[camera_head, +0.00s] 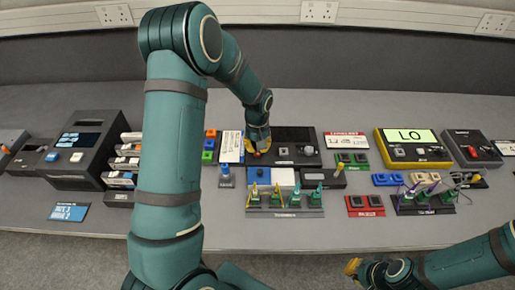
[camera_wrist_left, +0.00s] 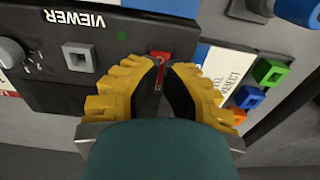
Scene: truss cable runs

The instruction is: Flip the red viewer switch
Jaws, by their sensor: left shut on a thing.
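The viewer (camera_head: 296,134) is a dark box near the middle of the bench in the head view. In the left wrist view its panel (camera_wrist_left: 45,90) appears upside down, with a VIEWER label, a grey square button, a grey knob and a small green mark. The red viewer switch (camera_wrist_left: 161,55) shows between the yellow fingertips of my left gripper (camera_wrist_left: 163,68). That gripper is shut on the switch, and the fingers hide its lower part. In the head view my left gripper (camera_head: 258,150) is at the viewer's left end. My right gripper (camera_head: 353,267) is low at the front, away from the viewer; its jaw opening is unclear.
Green, blue and orange blocks (camera_wrist_left: 250,97) and a white printed card (camera_wrist_left: 222,72) lie beside the viewer. A rack of colored connectors (camera_head: 284,212) stands in front. A yellow LO meter (camera_head: 412,147) is to the right. The bench's front strip is mostly clear.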

